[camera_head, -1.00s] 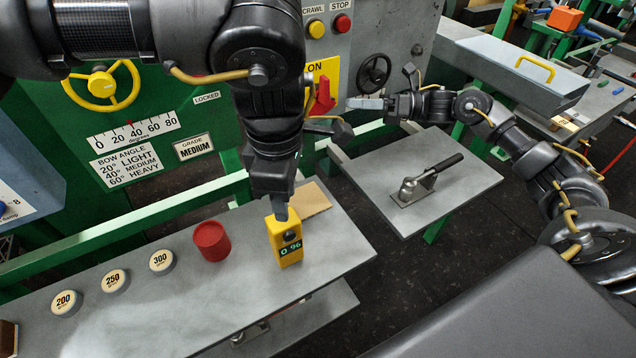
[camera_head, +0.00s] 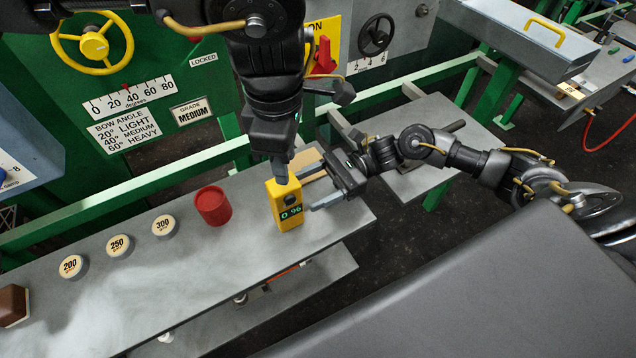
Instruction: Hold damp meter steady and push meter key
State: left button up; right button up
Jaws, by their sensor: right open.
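The damp meter (camera_head: 289,216) is a yellow box standing upright on the grey bench, with a dark round spot and a lit green display reading 0.96 on its front. My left gripper (camera_head: 281,179) points straight down at the top of the meter, its tip overlapping the upper edge. Only one narrow finger shape shows, so its opening is hidden. My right gripper (camera_head: 327,185) is open, just right of the meter, with its two fingers pointing left towards it. The lower fingertip looks close to the meter's right side; contact is unclear. I cannot make out the key clearly.
A red cup-like cylinder (camera_head: 213,206) stands left of the meter. Round weights marked 300 (camera_head: 165,227), 250 (camera_head: 119,245) and 200 (camera_head: 72,266) line the grey bench (camera_head: 190,290). A brown block (camera_head: 13,304) sits far left. The green machine (camera_head: 210,70) stands behind.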

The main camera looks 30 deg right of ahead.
aim_at(272, 206)
jog(key=shift+s+a, duration=0.2)
jog(key=shift+a, duration=2.95)
jog(key=shift+c, duration=0.5)
jog(key=c, duration=1.2)
pick_arm(q)
grip_shut()
